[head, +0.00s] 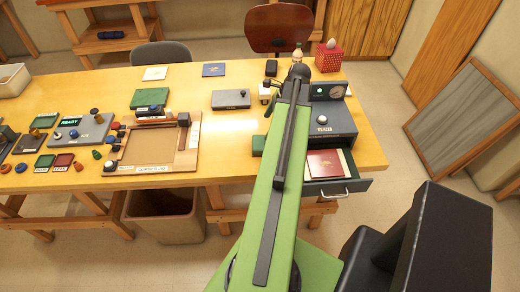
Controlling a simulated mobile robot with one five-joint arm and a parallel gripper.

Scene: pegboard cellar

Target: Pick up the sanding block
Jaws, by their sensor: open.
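My green arm reaches from the bottom of the head view to the far right part of the wooden table (225,78). My gripper (299,71) is the dark end of the arm, low over the far right part of the table; its fingers are hard to make out. It is open. I cannot surely pick out the sanding block; no block is clearly marked as one. A small dark block (271,67) lies just left of my gripper, and a pale bottle-like thing (297,54) stands just behind it.
A grey unit (328,124) with a dial stands right of my arm, its drawer (340,188) open with a red booklet inside. A red dotted box (328,58) stands at the far right. A wooden tray (155,150) and several small things crowd the left.

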